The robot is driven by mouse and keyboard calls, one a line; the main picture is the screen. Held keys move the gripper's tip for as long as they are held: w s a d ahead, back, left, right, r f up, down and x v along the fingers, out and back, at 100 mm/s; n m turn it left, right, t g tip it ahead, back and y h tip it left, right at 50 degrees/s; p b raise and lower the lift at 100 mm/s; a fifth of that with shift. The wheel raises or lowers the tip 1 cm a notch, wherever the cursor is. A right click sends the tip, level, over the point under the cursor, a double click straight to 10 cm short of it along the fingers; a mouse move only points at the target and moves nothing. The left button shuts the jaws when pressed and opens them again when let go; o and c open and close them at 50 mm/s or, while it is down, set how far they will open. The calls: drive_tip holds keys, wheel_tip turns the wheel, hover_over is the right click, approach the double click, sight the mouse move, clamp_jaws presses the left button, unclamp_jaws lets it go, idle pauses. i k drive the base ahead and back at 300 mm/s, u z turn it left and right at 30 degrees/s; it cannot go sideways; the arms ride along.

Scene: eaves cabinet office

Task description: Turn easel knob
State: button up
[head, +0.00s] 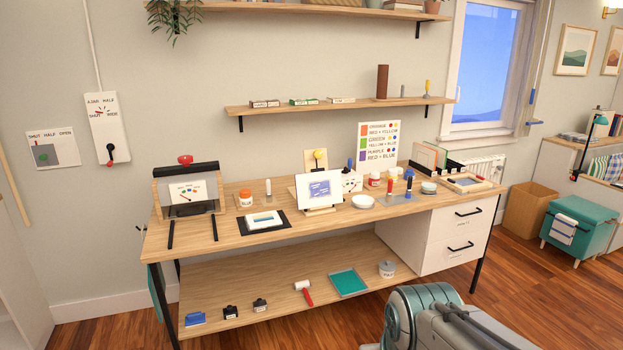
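A small wooden tabletop easel (321,210) stands near the middle of the desk and holds a white card (320,188) with blue marks. Behind the card, a pale wooden upright (311,168) rises. A round yellow knob (319,155) shows at its top, above the card's upper edge. I cannot tell how far the knob is turned. The easel's lower back is hidden by the card. My gripper is not in view; only grey and teal parts of my own body show at the bottom right, apart from the desk.
The wooden desk (266,235) also bears a framed press (188,190) with a red knob, a framed pad (264,223), a white dish (363,202), jars and brushes. A lower shelf (245,292) holds small tools. A wall shelf (340,105) hangs above. Floor in front is clear.

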sight(317, 154)
drive_tip(key=u, duration=0.5)
drive_tip(key=k, duration=1.2)
drive_tip(key=u, duration=0.75)
drive_tip(key=i, duration=1.55)
drive_tip(key=z, duration=0.45)
drive_tip(key=i, duration=1.5)
drive_tip(key=z, duration=1.7)
drive_tip(key=i, duration=0.95)
drive_tip(key=z, duration=0.85)
